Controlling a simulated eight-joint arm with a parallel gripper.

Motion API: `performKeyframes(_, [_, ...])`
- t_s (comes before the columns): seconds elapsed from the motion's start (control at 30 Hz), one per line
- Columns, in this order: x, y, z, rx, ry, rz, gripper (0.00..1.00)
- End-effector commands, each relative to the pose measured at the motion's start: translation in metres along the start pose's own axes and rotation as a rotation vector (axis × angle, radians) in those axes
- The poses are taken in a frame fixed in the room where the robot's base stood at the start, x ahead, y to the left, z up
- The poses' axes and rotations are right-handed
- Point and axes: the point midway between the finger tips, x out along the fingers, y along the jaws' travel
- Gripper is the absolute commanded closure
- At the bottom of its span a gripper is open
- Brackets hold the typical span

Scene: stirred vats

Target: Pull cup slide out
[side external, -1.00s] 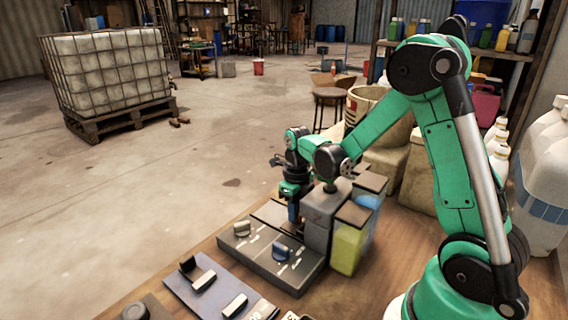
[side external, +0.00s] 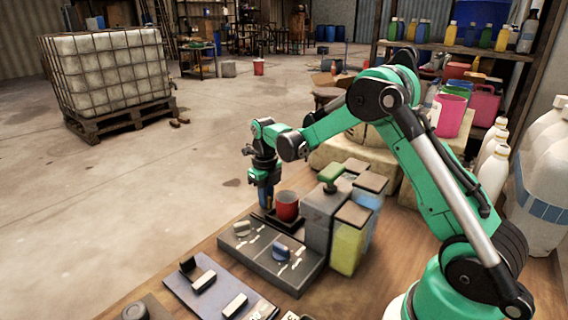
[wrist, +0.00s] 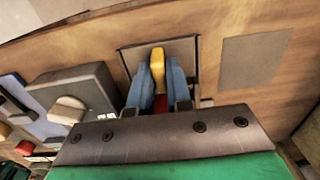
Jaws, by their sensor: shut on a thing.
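The cup slide (side external: 290,230) is a dark flat tray drawn out from the left side of the grey dispenser block (side external: 320,215). A red cup (side external: 287,205) stands upright on it. My gripper (side external: 265,203) is at the slide's outer left end, beside the cup. In the wrist view its blue fingers (wrist: 159,80) are shut on a yellow handle (wrist: 157,62) at the slide (wrist: 185,47). A bit of red (wrist: 160,103) shows between the fingers, mostly hidden by the wrist.
A dark control panel (side external: 260,262) with knobs stands in front of the slide. A yellow container (side external: 347,250) and a blue one (side external: 368,207) flank the block, which has a green handle (side external: 331,176) on top. The floor left of the bench is open.

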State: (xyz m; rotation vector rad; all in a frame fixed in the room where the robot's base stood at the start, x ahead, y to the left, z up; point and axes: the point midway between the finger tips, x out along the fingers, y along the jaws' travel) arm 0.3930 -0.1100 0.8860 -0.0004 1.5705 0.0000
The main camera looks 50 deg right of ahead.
Motion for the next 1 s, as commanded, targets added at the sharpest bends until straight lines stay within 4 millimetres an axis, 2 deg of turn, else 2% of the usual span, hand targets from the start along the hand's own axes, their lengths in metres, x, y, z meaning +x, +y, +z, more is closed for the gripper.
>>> performKeyframes(0.13, [0.0,0.0,0.0,0.001,0.0,-0.001,1.0])
performKeyframes(0.17, [0.0,0.0,-0.001,0.001,0.0,-0.001,0.83])
performKeyframes(0.27, [0.0,0.0,-0.001,0.001,0.0,-0.001,0.54])
performKeyframes(0.6, [-0.003,0.0,-0.001,0.0,0.0,0.0,0.54])
performKeyframes(1.0, [-0.053,0.0,-0.001,0.001,0.0,0.0,0.54])
